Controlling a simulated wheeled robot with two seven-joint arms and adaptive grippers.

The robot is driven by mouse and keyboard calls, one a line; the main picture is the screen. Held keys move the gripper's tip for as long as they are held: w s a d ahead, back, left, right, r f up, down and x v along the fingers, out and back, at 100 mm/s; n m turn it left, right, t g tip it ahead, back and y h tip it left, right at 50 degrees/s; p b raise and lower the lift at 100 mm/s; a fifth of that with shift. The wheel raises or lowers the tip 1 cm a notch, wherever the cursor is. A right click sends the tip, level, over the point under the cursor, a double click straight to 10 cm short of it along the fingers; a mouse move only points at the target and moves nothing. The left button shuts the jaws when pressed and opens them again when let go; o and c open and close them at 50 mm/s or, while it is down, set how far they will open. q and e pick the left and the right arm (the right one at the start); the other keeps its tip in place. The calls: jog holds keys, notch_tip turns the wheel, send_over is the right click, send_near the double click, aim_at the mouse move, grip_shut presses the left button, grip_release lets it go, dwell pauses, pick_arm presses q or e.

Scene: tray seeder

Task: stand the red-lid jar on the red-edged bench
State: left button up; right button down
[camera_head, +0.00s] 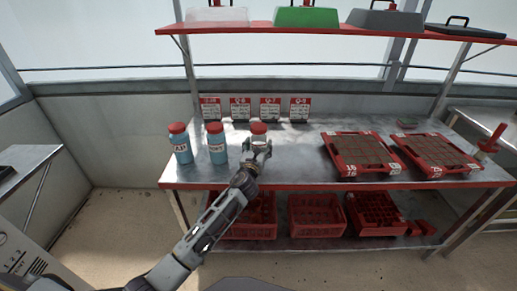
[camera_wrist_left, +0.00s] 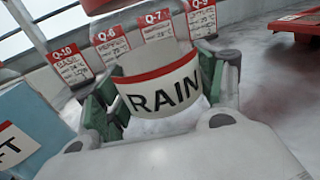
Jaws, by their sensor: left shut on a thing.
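My left gripper (camera_head: 261,149) is shut on a red-lid jar (camera_head: 258,137) above the red-edged bench (camera_head: 295,181), left of its middle. In the left wrist view the jar (camera_wrist_left: 160,88) sits between the two fingers of the gripper (camera_wrist_left: 160,105), its white label reading RAIN. The jar looks close to upright. I cannot tell whether its base touches the bench top, since the gripper hides it. Two more red-lid jars, both blue, stand to its left: a far-left jar (camera_head: 181,144) and a nearer jar (camera_head: 217,143). My right gripper is out of view.
Several sign cards (camera_head: 240,108) stand behind the jars. Two red trays of dark cells, a left one (camera_head: 372,173) and a right one (camera_head: 447,172), fill the bench's right side. A red-edged shelf (camera_head: 250,30) hangs above. Red crates (camera_head: 315,230) sit below.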

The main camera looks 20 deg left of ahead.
pick_arm(q)
jog(key=shift+f, duration=0.15)
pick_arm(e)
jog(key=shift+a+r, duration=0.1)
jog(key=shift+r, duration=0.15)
pick_arm(q)
jog(key=shift+f, duration=0.1)
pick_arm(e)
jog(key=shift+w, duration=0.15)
pick_arm(q)
jog(key=o, duration=1.1)
jog(key=shift+c, duration=0.2)
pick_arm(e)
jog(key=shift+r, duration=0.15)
